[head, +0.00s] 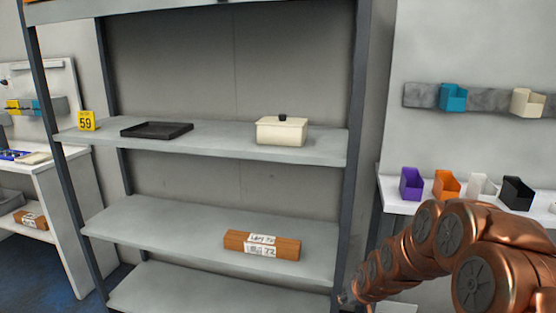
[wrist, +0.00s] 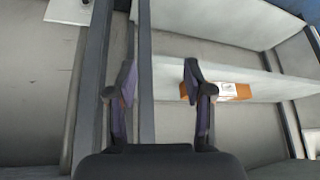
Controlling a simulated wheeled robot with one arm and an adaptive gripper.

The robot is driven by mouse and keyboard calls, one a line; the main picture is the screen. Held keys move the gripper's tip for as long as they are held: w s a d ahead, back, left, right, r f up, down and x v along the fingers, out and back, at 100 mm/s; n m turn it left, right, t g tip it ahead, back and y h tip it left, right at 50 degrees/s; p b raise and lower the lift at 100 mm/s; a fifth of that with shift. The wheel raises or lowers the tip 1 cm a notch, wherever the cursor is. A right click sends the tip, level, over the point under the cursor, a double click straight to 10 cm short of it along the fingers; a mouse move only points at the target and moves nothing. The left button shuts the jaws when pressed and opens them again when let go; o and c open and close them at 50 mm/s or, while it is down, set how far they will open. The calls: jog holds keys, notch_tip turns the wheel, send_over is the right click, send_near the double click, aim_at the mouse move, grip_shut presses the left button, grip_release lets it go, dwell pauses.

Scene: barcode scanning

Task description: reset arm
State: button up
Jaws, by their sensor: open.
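My copper-coloured arm comes in at the lower right of the head view and reaches left toward the rack's right post. My gripper (wrist: 158,78) shows in the wrist view with its two dark fingers spread wide apart. It is open and nothing is between the fingers. A grey rack post and a shelf edge lie beyond it. In the head view the gripper itself cannot be made out clearly at the arm's far end.
The grey rack (head: 205,145) holds a black tray (head: 157,130), a cream lidded box (head: 282,131) and a yellow 59 sign (head: 87,121). A brown labelled box (head: 262,245) lies on a lower shelf, also in the wrist view (wrist: 232,91). Coloured bins (head: 446,185) stand right.

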jog(key=s+r+g+p, duration=0.2)
jog(key=s+r, duration=0.6)
jog(key=s, duration=0.5)
jog(key=s+a+r+g+p, duration=0.1)
jog(key=s+r+g+p, duration=0.2)
jog(key=s+r, duration=0.5)
jog(key=s+a+r+m+g+h+p, duration=0.1)
jog(key=s+r+p, duration=0.4)
jog(key=s, duration=1.4)
notch_tip(320, 180, up, 3)
jog(key=shift+f+g, duration=0.1)
jog(key=shift+g, duration=0.8)
jog(key=shift+s+a, duration=0.1)
